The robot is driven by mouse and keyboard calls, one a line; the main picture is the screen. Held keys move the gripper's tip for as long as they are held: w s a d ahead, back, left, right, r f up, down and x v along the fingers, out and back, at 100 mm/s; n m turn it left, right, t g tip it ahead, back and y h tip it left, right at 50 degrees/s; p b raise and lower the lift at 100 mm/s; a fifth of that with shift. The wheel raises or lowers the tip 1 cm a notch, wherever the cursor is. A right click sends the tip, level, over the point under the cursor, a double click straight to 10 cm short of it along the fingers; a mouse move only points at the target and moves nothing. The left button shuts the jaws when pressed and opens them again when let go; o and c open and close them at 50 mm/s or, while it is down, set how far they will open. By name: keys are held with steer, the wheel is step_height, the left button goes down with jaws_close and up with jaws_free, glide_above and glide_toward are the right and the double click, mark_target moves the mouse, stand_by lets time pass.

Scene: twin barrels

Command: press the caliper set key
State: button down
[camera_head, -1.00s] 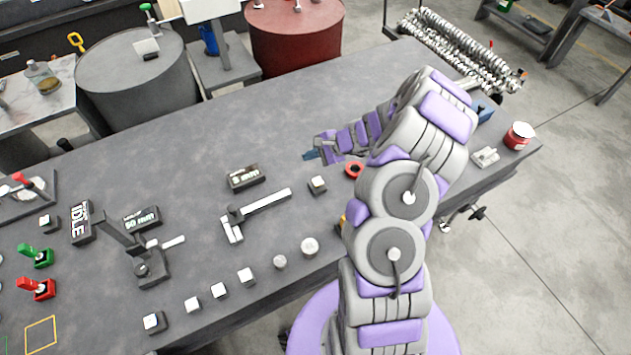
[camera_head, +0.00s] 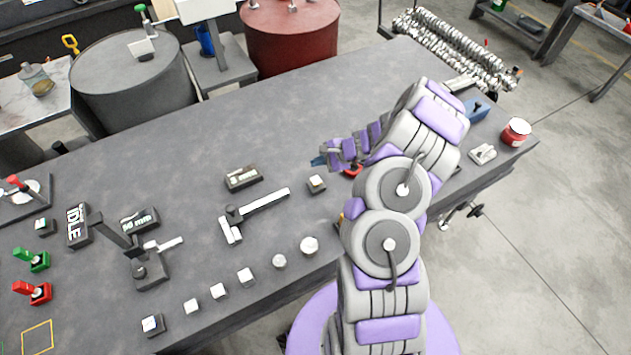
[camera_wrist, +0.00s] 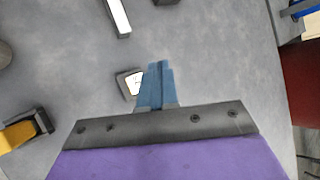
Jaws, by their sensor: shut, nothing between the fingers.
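The key (camera_head: 316,183), a small dark block with a pale square top, sits on the bench to the right of the caliper (camera_head: 255,212). I take it for the caliper set key. The caliper's display box (camera_head: 242,177) lies behind the caliper. My gripper (camera_head: 318,160) shows its blue fingertips just behind the key in the head view. In the wrist view the shut, empty fingers (camera_wrist: 157,75) point past the key (camera_wrist: 130,83), which lies just to their left and is partly hidden by them. The gap in height between tips and key cannot be told.
A red object (camera_head: 352,170) lies beside my gripper, partly hidden by my arm. The bench middle (camera_head: 230,125) is clear.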

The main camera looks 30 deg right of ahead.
steer(key=b, duration=0.3)
glide_above(319, 181)
step_height(319, 181, down, 6)
steer(key=shift+w+r, duration=0.1)
steer(key=shift+f+b, duration=0.55)
steer(key=shift+f, duration=0.1)
steer(key=shift+f, duration=0.1)
stand_by(1.2)
steer(key=shift+a+f+b, duration=0.1)
steer(key=shift+f+b, duration=0.15)
steer(key=shift+b, duration=0.1)
steer(key=shift+f+b, duration=0.35)
steer(key=shift+f, duration=0.2)
stand_by(0.6)
steer(key=shift+r, duration=0.1)
steer(key=shift+r+p, duration=0.65)
steer(key=shift+r, duration=0.25)
steer(key=shift+r+p, duration=1.65)
steer(key=shift+r, duration=0.85)
